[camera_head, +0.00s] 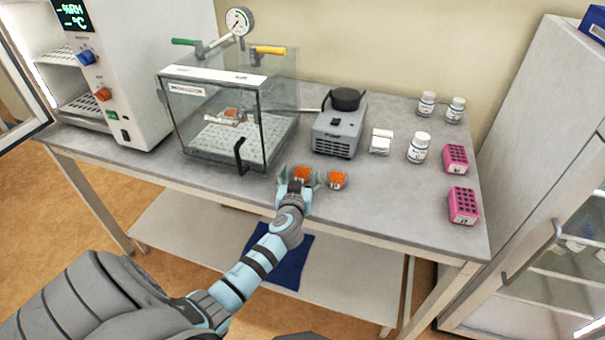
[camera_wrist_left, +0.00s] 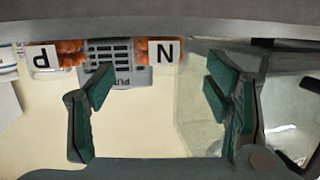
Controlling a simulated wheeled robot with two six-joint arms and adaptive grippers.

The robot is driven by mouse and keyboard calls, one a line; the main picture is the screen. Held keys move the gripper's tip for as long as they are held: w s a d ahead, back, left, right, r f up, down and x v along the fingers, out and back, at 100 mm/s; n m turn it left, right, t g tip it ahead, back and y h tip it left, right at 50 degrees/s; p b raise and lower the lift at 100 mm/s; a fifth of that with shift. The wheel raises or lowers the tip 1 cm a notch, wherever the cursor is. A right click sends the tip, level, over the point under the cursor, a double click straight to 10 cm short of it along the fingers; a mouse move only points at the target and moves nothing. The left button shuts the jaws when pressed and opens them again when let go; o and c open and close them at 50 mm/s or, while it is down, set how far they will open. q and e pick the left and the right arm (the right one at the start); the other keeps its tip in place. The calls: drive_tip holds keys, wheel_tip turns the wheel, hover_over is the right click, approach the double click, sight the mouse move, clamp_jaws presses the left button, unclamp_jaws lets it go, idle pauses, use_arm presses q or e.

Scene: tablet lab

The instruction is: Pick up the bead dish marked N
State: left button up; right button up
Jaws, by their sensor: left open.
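The bead dish marked N (camera_wrist_left: 165,52) shows its white label in the left wrist view, with orange beads beside it. In the head view this dish (camera_head: 302,173) sits near the bench's front edge, just beyond my left gripper (camera_head: 299,182). My left gripper (camera_wrist_left: 158,88) is open and empty, its green-padded fingers spread to either side of the N label's line. A second dish marked P (camera_wrist_left: 42,57) stands beside it; in the head view this dish (camera_head: 337,180) is to the right. My right gripper is out of view.
A clear vacuum chamber (camera_head: 180,125) with an orange-filled dish (camera_head: 231,113) inside stands behind left. A grey pump (camera_head: 333,137) is behind. White bottles (camera_head: 419,148) and pink racks (camera_head: 463,204) are on the right. Bare bench (camera_head: 400,205) lies between the P dish and the racks.

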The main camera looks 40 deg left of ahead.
use_arm(q)
drive_tip(key=shift+x, duration=0.85)
drive_tip(key=shift+d, duration=0.1)
drive_tip(key=c, duration=1.3)
